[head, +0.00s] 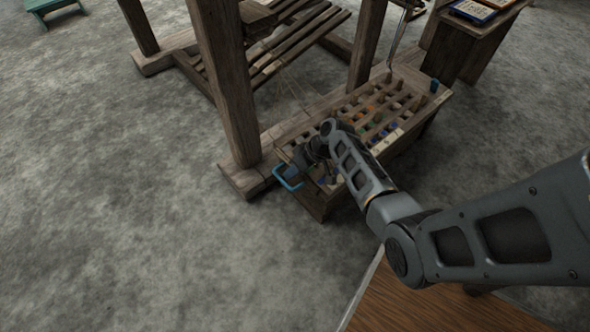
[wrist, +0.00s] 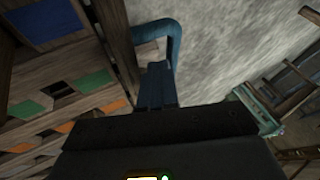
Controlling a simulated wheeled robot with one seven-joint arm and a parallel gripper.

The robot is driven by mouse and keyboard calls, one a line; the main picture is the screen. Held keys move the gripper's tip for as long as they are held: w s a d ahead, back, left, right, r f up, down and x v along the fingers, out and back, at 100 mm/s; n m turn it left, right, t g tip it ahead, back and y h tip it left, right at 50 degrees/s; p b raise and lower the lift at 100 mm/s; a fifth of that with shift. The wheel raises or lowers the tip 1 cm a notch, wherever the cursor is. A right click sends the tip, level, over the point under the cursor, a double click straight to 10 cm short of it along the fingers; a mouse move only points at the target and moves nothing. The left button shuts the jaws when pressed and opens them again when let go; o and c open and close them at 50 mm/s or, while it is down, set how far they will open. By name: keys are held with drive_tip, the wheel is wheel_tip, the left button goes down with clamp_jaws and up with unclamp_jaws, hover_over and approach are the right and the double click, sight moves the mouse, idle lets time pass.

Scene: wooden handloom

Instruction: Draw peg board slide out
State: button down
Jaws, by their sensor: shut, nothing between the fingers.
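The peg board (head: 343,108) is a long wooden frame with a grid of holes and coloured pegs, beside the loom's base. A blue loop handle (head: 288,178) sticks out from its near left end. In the wrist view the handle (wrist: 172,45) curves beyond my fingertips, and the board's wooden side with coloured squares (wrist: 60,85) fills the left. My gripper (wrist: 157,72) is shut and empty, with its tips close to the handle; I cannot tell whether they touch. In the head view my arm hides part of the board's near end.
The wooden loom's post (head: 226,80) and base beam (head: 243,182) stand just left of the board. A wooden bench (head: 470,35) is at the back right, and a wooden tabletop (head: 430,305) is at the bottom. The grey floor to the left of the handle is clear.

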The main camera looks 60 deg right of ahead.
drive_tip(key=w+a+p, duration=0.1)
drive_tip(key=w+a, duration=0.1)
drive_tip(key=a, duration=0.4)
drive_tip(key=shift+w+a, duration=0.15)
drive_tip(key=shift+w, duration=0.05)
drive_tip(key=shift+p, duration=0.35)
